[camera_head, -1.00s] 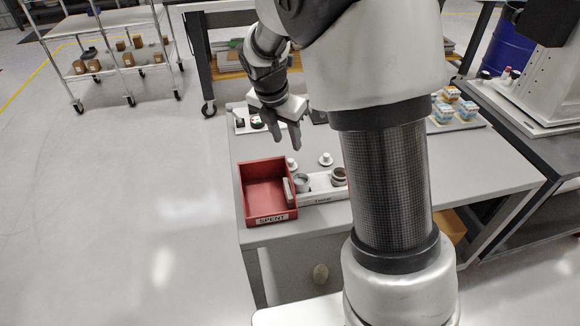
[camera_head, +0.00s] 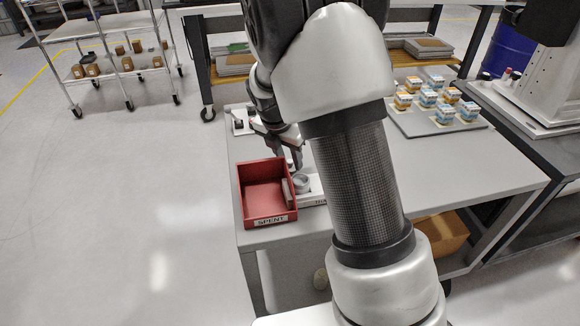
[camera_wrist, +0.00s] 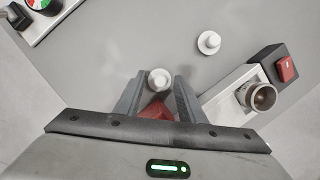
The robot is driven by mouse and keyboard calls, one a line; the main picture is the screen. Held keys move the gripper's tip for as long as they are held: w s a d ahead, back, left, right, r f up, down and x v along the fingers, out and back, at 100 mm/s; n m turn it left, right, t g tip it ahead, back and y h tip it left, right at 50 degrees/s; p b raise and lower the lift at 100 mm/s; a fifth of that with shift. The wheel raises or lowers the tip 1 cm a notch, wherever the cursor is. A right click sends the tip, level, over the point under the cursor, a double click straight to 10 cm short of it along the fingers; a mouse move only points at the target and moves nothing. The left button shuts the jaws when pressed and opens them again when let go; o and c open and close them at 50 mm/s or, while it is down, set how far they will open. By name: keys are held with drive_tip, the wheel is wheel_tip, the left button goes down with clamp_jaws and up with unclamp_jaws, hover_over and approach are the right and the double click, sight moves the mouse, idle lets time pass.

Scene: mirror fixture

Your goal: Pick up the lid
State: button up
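A small round white lid with a raised knob (camera_wrist: 159,79) stands on the grey table in the wrist view. My gripper (camera_wrist: 160,84) is open, with one finger on each side of this lid near the tips. I cannot tell whether either finger touches it. A second, similar white piece (camera_wrist: 208,42) stands apart, farther up and to the right. In the head view my gripper (camera_head: 287,153) points down at the table, just behind the red bin, and mostly hides the lid.
A red bin labelled SPENT (camera_head: 268,221) is at the table's front left corner. A white fixture (camera_wrist: 231,99) with a metal cup (camera_wrist: 258,96) and a red button (camera_wrist: 286,68) lies close by on the right. A tray of small boxes (camera_head: 440,129) is farther right.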

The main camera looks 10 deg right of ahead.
clamp_jaws()
